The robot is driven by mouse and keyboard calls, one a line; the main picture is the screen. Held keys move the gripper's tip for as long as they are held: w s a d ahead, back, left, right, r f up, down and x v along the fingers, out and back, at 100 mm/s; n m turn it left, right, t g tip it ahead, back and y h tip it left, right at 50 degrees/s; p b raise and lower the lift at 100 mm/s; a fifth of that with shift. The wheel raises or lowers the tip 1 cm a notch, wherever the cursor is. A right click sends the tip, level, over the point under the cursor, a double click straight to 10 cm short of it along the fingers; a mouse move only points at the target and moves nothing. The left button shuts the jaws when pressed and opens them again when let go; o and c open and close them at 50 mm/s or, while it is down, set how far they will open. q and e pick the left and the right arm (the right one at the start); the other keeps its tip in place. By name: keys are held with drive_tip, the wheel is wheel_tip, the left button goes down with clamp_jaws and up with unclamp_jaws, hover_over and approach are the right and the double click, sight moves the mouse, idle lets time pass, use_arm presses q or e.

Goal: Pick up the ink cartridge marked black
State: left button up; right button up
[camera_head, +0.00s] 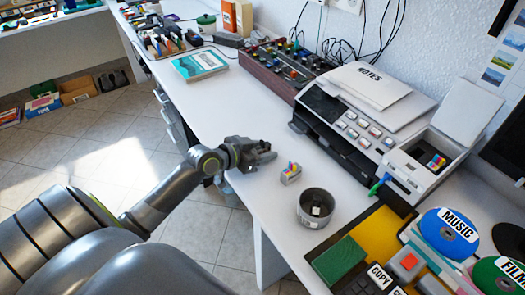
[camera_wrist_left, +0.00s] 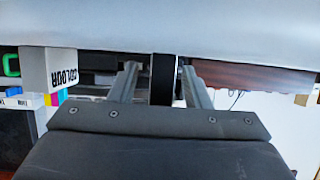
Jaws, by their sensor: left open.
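My left gripper (camera_head: 266,152) is open over the desk edge, low near the worktop. In the left wrist view, which looks upside down, its two fingers (camera_wrist_left: 162,88) stand on either side of a narrow black block (camera_wrist_left: 163,72). I cannot read a mark on this block or tell whether the fingers touch it. A white cartridge marked COLOUR (camera_wrist_left: 62,70) with coloured stripes stands to the left there. In the head view a small cartridge with coloured parts (camera_head: 291,174) stands just right of the gripper. My right gripper is not in view.
A dark round cup (camera_head: 315,209) with a small white thing inside stands nearby. The printer (camera_head: 362,115) is behind, its side compartment open with a coloured part (camera_head: 437,161) inside. A green block (camera_head: 339,261) and discs (camera_head: 449,232) lie at front right. The desk left of the gripper is clear.

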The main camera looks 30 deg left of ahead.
use_arm(q)
drive_tip(key=c, duration=0.9)
clamp_jaws()
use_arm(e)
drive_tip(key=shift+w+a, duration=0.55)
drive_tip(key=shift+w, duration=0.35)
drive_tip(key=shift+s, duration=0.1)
